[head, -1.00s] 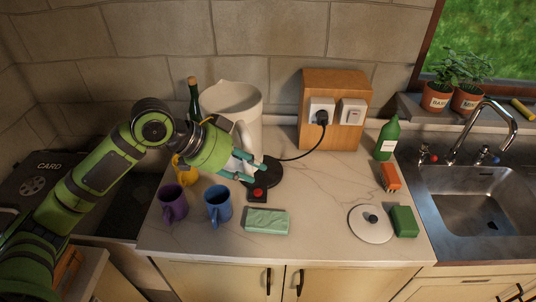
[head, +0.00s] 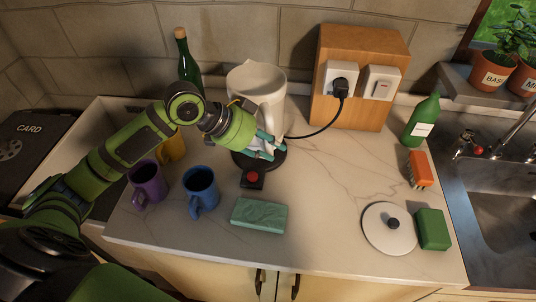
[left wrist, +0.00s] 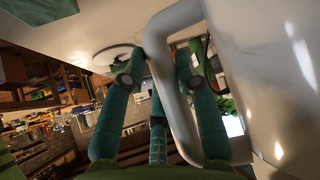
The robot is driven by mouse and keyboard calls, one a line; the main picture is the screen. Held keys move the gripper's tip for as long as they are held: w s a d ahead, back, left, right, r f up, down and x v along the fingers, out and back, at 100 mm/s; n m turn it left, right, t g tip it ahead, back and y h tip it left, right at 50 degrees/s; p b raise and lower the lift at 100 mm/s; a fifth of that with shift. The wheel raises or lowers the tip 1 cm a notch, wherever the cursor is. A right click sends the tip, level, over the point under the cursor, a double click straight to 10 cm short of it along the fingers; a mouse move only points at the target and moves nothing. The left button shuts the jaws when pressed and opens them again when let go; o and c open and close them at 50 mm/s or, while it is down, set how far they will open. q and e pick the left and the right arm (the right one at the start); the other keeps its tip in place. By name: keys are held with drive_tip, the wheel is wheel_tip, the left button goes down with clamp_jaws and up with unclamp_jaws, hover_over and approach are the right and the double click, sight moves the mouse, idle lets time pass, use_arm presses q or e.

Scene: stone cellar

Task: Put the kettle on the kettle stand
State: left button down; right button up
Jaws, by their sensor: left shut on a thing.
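The kettle (head: 256,82) is a cream-white jug with an open top. In the head view it is upright, above the back part of the kettle stand (head: 279,162). The stand is a black disc with a red switch (head: 252,177) at its front and a cord to the wall socket. My left gripper (head: 268,147) is shut on the kettle's handle. In the left wrist view the white handle (left wrist: 172,95) runs between the fingers and the body (left wrist: 262,70) fills the right side. The gripper hides the kettle's bottom, so I cannot tell whether it touches the stand. My right gripper is out of view.
A blue mug (head: 201,190), purple mug (head: 148,183) and yellow mug (head: 172,147) stand left. A green block (head: 259,215) lies in front. A white lid (head: 389,235), sponge (head: 433,230), brush (head: 419,169) and green bottle (head: 421,122) are right. Clear counter lies between.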

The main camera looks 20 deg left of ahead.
use_arm(q)
drive_tip(key=shift+w+f, duration=0.1)
drive_tip(key=shift+f, duration=0.4)
wheel_tip(320, 180, down, 3)
drive_tip(key=shift+r+p, duration=0.1)
drive_tip(key=shift+p, duration=0.3)
drive_tip(key=shift+f, duration=0.35)
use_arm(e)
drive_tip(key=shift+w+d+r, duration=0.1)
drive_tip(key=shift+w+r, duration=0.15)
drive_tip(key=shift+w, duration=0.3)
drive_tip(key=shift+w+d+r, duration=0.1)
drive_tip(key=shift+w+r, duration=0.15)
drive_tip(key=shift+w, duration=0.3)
use_arm(q)
drive_tip(key=c, duration=0.9)
unclamp_jaws()
drive_tip(key=shift+f, duration=0.15)
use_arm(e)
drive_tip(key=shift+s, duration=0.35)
